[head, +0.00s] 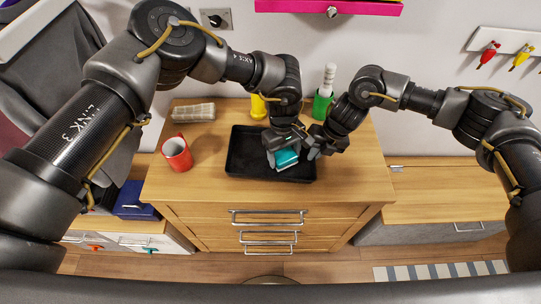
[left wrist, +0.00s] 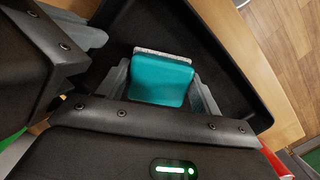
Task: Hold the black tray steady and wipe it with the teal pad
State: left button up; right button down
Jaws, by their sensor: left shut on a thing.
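The black tray (head: 246,157) lies flat on the wooden drawer top, and its dark floor and rim also show in the left wrist view (left wrist: 232,60). My left gripper (head: 284,157) is shut on the teal pad (head: 287,162), over the right part of the tray. In the left wrist view the teal pad (left wrist: 160,82), with a pale strip along one edge, sits between the fingers. Whether the pad touches the tray floor is hard to tell. My right gripper (head: 314,153) is at the tray's right rim, close beside the left one; its fingertips are partly hidden.
A red mug (head: 177,154) stands left of the tray. A pale ribbed bundle (head: 193,112) lies behind it. A yellow item (head: 258,106) and a green holder with a white-handled brush (head: 323,104) stand at the back. Drawers with metal handles (head: 268,217) face me.

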pick_arm(q)
jog(key=shift+s+d, duration=0.2)
jog(key=shift+d, duration=0.3)
pick_arm(e)
jog(key=shift+s+a, duration=0.15)
jog(key=shift+a, duration=0.2)
pick_arm(q)
jog(key=shift+d+r, duration=0.1)
jog(key=shift+d, duration=0.05)
jog(key=shift+w+a, duration=0.15)
jog(key=shift+a, duration=1.85)
pick_arm(e)
jog(key=shift+d, duration=0.15)
jog(key=shift+d, duration=0.1)
pick_arm(q)
jog(key=shift+r, duration=0.15)
